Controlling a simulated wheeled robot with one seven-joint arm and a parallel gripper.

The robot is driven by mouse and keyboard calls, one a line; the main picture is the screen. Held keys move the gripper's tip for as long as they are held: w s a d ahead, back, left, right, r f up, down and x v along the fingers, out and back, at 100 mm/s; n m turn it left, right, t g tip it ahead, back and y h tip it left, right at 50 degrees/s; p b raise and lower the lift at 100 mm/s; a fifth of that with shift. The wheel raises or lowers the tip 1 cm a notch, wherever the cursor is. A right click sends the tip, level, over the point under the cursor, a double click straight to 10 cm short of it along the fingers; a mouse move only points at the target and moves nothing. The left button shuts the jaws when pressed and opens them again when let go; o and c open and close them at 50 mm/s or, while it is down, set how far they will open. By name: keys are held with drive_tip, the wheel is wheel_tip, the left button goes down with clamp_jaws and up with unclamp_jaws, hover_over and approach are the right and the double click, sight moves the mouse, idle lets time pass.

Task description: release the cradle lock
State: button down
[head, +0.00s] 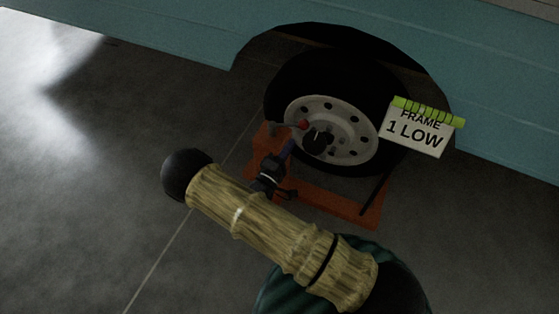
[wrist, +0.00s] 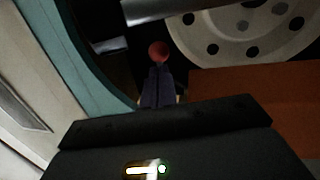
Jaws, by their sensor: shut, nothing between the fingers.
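The camper's wheel (head: 330,130) sits in an orange cradle (head: 315,200) on the floor; the cradle also shows in the wrist view (wrist: 260,92). A lever with a red knob (head: 303,125) stands out in front of the wheel rim. The red knob (wrist: 158,50) is just beyond my fingertips in the wrist view. My gripper (head: 291,146), with dark purple fingers, is shut and empty. Its fingertips (wrist: 157,68) point at the knob from below in the picture; I cannot tell whether they touch it. The lever's lower part is hidden behind my fingers.
A white sign (head: 415,131) reading "FRAME 1 LOW" with a green top strip hangs right of the wheel. The teal camper side (head: 190,40) overhangs the wheel. A thin dark bar (head: 375,190) leans at the cradle's right. The grey floor (head: 90,180) at left is clear.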

drive_tip(key=w+d+n+t+y+p, duration=0.1)
drive_tip(key=w+d+n+y, duration=0.1)
drive_tip(key=w+y, duration=0.2)
drive_tip(key=shift+w+d+r+n+t+y+p, duration=0.3)
drive_tip(key=shift+w+r+n, duration=0.1)
drive_tip(key=shift+w, duration=1.15)
drive_tip(key=shift+s, duration=0.1)
